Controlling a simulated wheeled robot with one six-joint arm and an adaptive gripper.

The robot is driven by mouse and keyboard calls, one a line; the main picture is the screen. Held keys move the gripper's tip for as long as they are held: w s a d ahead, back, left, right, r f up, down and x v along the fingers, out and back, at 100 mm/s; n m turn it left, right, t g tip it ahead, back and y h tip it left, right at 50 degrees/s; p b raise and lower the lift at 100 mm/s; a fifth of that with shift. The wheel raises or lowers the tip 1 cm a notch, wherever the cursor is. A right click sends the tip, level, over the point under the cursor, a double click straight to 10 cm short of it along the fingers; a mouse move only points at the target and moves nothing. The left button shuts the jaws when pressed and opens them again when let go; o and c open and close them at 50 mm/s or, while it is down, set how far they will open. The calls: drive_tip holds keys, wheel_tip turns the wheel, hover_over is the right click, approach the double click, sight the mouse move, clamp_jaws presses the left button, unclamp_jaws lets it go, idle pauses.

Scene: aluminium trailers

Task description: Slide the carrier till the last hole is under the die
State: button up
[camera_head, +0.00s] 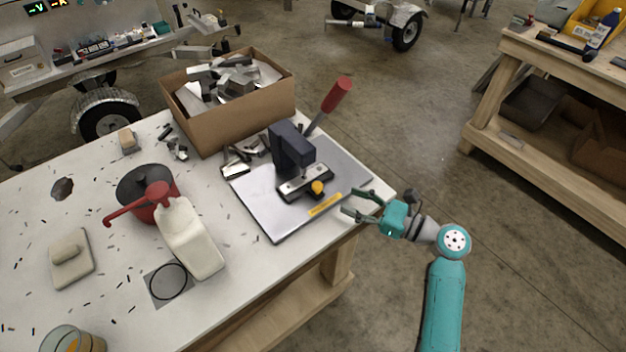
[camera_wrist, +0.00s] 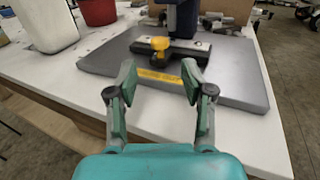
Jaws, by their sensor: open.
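A dark punch press (camera_head: 291,150) with a red-handled lever (camera_head: 336,95) stands on a grey base plate (camera_head: 268,222) at the table's right corner. Under its head lies a metal carrier (camera_head: 318,182) with a yellow knob (camera_head: 317,187). In the wrist view the carrier (camera_wrist: 196,50) and the yellow knob (camera_wrist: 160,43) show beyond my fingers. The holes and their place under the die are too small to tell. My gripper (camera_head: 352,203) is open and empty, at the plate's right front edge, apart from the knob. In the wrist view my gripper (camera_wrist: 158,88) points toward the press.
A cardboard box (camera_head: 235,122) of metal scraps stands behind the press, with loose offcuts (camera_head: 245,155) beside it. A white bottle (camera_head: 190,238) and a red-and-black pot (camera_head: 148,193) stand to the left. A yellow label (camera_head: 325,204) lies on the plate's front.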

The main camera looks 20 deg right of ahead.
sight(322, 187)
drive_tip(key=x, duration=1)
clamp_jaws()
